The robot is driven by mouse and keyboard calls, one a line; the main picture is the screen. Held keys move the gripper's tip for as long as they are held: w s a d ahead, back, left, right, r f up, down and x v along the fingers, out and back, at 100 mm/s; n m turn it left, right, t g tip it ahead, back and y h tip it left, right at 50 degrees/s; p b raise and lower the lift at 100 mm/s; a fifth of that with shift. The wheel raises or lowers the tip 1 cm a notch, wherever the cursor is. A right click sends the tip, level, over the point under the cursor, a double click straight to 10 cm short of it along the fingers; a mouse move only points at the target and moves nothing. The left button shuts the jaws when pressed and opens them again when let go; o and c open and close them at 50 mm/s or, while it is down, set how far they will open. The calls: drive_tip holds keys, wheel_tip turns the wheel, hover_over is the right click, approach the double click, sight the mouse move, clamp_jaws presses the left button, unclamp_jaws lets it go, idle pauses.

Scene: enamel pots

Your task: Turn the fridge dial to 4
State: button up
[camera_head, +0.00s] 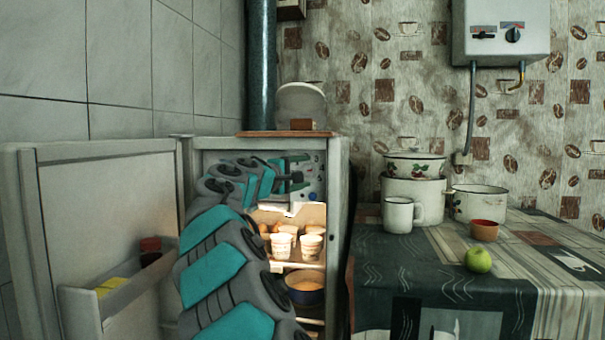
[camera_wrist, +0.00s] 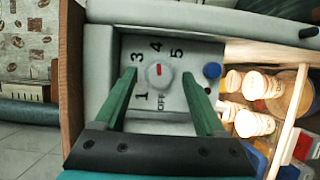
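The white fridge dial (camera_wrist: 158,74) is on a pale panel (camera_wrist: 190,46) printed with OFF and numbers, in the wrist view. Its red mark is on the upper part and points roughly towards the 4. My gripper (camera_wrist: 159,74) is open, with one green finger on each side of the dial. Gaps show between the fingers and the dial; I cannot tell how far the tips are from the panel. In the head view my gripper (camera_head: 300,172) reaches into the top of the open fridge (camera_head: 338,205). The dial is too small to make out clearly there.
The fridge door (camera_head: 105,230) stands open at the left. Patterned cups (camera_head: 311,247) and a dark bowl (camera_head: 305,290) sit on the shelves below my gripper. At the right, a table (camera_head: 420,260) holds enamel pots (camera_head: 412,190), a mug (camera_head: 398,215) and a green apple (camera_head: 478,260).

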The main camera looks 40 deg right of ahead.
drive_tip(key=shift+a, duration=0.1)
drive_tip(key=v, duration=0.7)
drive_tip(key=shift+a, duration=0.25)
drive_tip(key=shift+s, duration=0.1)
